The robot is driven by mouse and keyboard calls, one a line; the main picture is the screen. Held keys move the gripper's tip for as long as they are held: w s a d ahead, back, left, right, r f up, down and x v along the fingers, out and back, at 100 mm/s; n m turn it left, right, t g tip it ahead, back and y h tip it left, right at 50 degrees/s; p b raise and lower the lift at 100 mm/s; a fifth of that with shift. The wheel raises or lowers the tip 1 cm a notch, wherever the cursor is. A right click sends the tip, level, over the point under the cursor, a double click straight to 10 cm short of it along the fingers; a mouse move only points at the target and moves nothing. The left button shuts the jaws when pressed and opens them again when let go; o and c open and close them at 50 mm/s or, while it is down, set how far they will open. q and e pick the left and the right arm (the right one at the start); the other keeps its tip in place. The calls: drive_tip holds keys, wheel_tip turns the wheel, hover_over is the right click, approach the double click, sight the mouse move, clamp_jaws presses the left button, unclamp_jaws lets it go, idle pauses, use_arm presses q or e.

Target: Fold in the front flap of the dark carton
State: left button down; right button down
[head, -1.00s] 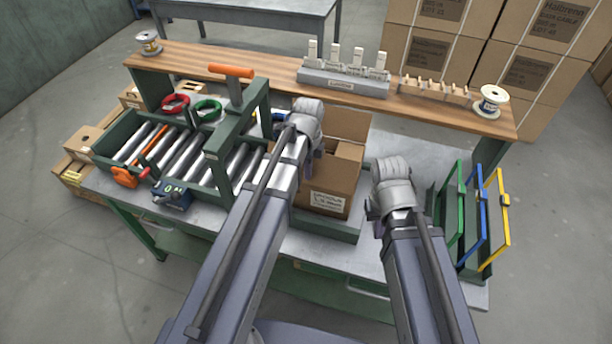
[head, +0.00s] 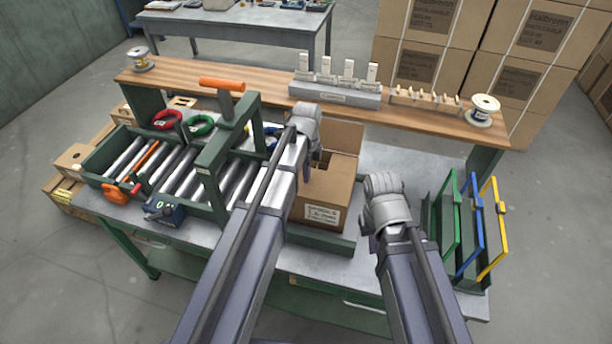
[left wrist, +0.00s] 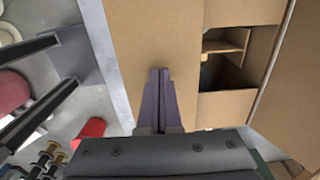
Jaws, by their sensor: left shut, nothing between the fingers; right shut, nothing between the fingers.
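The carton (head: 322,194), brown cardboard with a printed white label on its front, stands on the workbench in the middle of the head view. Its top is partly open and a flap (head: 343,138) stands up at its far side. In the left wrist view the fingers (left wrist: 157,88) are together and empty over a broad cardboard panel (left wrist: 150,35). I cannot tell whether they touch it. The opening shows inner cardboard pieces (left wrist: 226,40). My right gripper (head: 383,195) is right of the carton, its fingertips hidden.
A roller conveyor (head: 165,165) with a green frame and an orange-handled tool (head: 222,84) is on the left. A wooden shelf (head: 240,90) runs behind the carton. Green, blue and yellow frames (head: 472,225) stand at the right. Some bare bench lies right of the carton.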

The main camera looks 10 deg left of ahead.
use_arm(q)
drive_tip(key=shift+f+b, duration=0.3)
drive_tip(key=shift+f, duration=0.25)
drive_tip(key=shift+r, duration=0.15)
wheel_tip(320, 180, up, 9)
drive_tip(key=p, duration=0.9)
